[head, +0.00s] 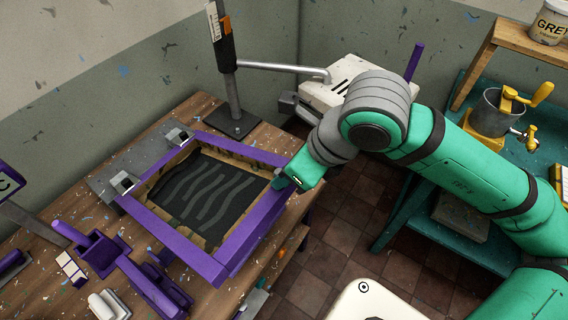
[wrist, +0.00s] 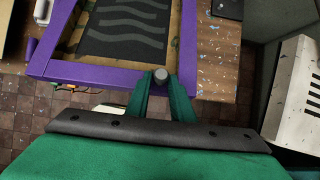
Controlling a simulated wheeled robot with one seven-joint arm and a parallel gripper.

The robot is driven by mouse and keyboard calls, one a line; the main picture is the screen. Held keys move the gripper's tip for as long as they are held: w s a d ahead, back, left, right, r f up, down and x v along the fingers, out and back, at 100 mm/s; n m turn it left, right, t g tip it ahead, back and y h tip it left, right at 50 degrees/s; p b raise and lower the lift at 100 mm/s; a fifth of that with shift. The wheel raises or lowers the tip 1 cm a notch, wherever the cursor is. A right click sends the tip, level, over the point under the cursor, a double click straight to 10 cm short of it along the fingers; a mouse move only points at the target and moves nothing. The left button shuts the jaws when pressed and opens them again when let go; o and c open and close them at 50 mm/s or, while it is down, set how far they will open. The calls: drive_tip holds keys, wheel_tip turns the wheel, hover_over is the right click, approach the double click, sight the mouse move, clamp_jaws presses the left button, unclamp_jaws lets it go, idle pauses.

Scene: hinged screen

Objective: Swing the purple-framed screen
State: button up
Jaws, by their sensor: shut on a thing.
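The purple-framed screen (head: 172,238) lies about level over the wooden bench, with dark mesh and grey wavy stripes inside; I cannot tell whether it is slightly raised. Its hinge side, with metal clamps (head: 122,181), is at the far left edge. My gripper (head: 284,182) is at the screen's right edge. In the wrist view the purple frame (wrist: 95,72) runs across the top, and my gripper (wrist: 160,92) is shut on a grey round knob (wrist: 160,75) at the frame's near edge. The fingers hide part of the knob.
A post (head: 228,75) with a lever arm stands behind the screen, beside a white slotted box (head: 350,92). Purple tools (head: 100,252) lie on the bench at front left. A teal shelf (head: 405,215) stands at right. Tiled floor (head: 335,235) is open between bench and shelf.

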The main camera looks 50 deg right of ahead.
wheel_tip(320, 180, down, 8)
drive_tip(key=s, duration=0.2)
drive_tip(key=shift+s, duration=0.3)
idle(0.4)
drive_tip(key=shift+d+r, duration=0.1)
drive_tip(key=shift+s+f, duration=0.2)
drive_tip(key=shift+f, duration=1.1)
drive_tip(key=o, duration=0.9)
drive_tip(key=shift+f, duration=0.15)
drive_tip(key=v, duration=1.1)
drive_tip(key=shift+f, duration=0.1)
